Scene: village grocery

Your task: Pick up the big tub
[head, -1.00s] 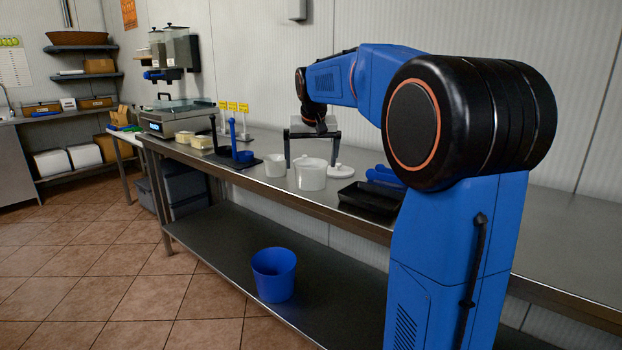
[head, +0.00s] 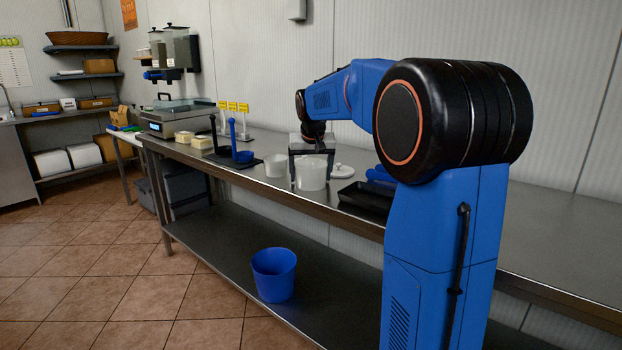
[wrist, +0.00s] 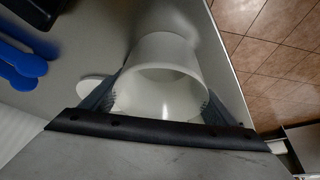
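The big tub (head: 312,176) is a white, round, open-topped container standing upright on the steel counter. In the wrist view the tub (wrist: 165,52) lies between my fingers, with its open mouth toward the camera. My gripper (head: 311,168) is low over the tub, pointing down, with its fingers spread on either side of it. The wrist view shows the fingers (wrist: 162,97) beside the rim; I cannot tell whether they touch it. The tub looks empty; its lower part is partly hidden in the wrist view.
A smaller white tub (head: 275,166) stands to the left. A white lid (head: 342,171) lies just right of the big tub. The counter's front edge (head: 290,201) is close. A blue bucket (head: 274,275) sits on the lower shelf.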

